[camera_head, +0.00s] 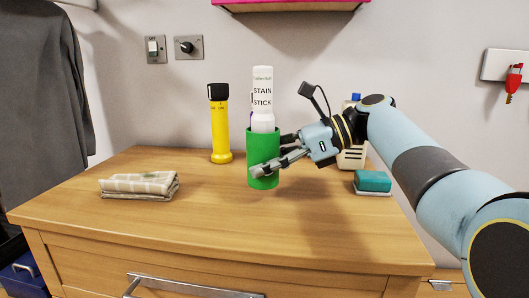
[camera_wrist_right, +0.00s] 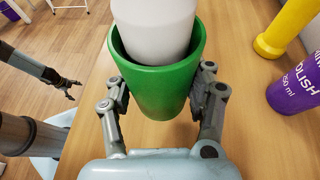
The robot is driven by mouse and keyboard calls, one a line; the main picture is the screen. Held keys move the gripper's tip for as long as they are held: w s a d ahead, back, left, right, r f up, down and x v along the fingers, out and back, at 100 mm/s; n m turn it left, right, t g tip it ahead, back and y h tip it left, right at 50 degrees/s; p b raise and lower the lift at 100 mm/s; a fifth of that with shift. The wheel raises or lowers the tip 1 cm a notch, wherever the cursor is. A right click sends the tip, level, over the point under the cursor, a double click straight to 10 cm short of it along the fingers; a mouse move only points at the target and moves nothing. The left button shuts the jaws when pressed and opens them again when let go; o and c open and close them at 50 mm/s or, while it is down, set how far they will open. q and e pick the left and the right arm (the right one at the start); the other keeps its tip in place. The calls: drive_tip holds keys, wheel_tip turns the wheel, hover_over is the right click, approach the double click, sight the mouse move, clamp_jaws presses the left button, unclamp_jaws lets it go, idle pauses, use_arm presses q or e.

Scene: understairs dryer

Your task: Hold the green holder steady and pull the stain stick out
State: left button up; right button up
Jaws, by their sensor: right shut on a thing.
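The green holder (camera_head: 263,150) stands upright on the wooden dresser top. The white stain stick (camera_head: 262,95) stands upright in it, its labelled upper part rising above the rim. My right gripper (camera_head: 262,170) comes in from the right and is shut on the holder's lower part. In the right wrist view its two fingers press the green wall (camera_wrist_right: 158,85) from both sides, and the white stick (camera_wrist_right: 155,30) sits inside the rim. My left gripper (camera_wrist_right: 71,90) shows small in the right wrist view, fingers apart and empty, away from the holder. It is outside the head view.
A yellow flashlight (camera_head: 220,125) stands left of the holder. A purple polish bottle (camera_wrist_right: 295,95) is close by. A folded cloth (camera_head: 140,185) lies at left. A teal sponge (camera_head: 373,181) and a pale bottle (camera_head: 352,157) are at right. The front middle of the top is clear.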

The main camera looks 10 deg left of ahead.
sight(265, 179)
drive_tip(key=shift+f+b, duration=0.4)
drive_tip(key=shift+f, duration=1.4)
drive_tip(key=shift+f+p, duration=0.1)
drive_tip(key=shift+p, duration=0.25)
